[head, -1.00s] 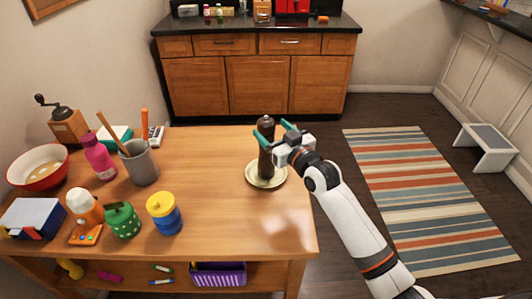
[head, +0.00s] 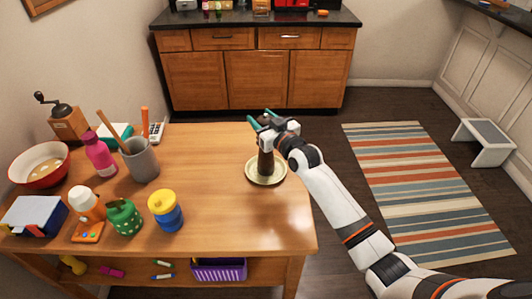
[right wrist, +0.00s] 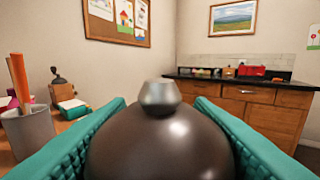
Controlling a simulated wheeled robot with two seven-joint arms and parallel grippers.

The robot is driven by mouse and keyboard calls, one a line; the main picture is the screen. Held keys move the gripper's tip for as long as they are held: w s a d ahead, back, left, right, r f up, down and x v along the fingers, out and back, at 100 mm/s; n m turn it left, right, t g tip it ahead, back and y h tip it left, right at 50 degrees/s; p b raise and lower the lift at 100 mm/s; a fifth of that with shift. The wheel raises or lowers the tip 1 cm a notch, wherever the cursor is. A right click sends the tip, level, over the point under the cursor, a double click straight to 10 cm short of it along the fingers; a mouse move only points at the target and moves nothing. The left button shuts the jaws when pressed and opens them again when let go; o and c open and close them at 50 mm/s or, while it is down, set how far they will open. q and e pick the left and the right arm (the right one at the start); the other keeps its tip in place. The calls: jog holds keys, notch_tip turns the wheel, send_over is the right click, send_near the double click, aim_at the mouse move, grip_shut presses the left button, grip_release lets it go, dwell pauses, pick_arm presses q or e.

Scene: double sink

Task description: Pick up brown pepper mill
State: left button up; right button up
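The brown pepper mill (head: 265,162) stands upright over a pale plate (head: 252,178) near the right end of the wooden table. My right gripper (head: 261,120) is at its upper part, with one teal finger on each side. In the right wrist view the mill's dark rounded head (right wrist: 160,145) and its silver knob (right wrist: 160,97) fill the space between the fingers, which appear shut on it. The gripper hides part of the mill in the head view. I cannot tell whether its base touches the plate. My left gripper is not in view.
On the table's left are a grey cup (head: 141,162) with utensils, a pink bottle (head: 100,155), a yellow-and-blue jar (head: 165,211), a green container (head: 123,218) and a red bowl (head: 40,182). The tabletop in front of the plate is clear.

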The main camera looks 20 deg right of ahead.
grip_shut()
jog(key=shift+r, duration=0.1)
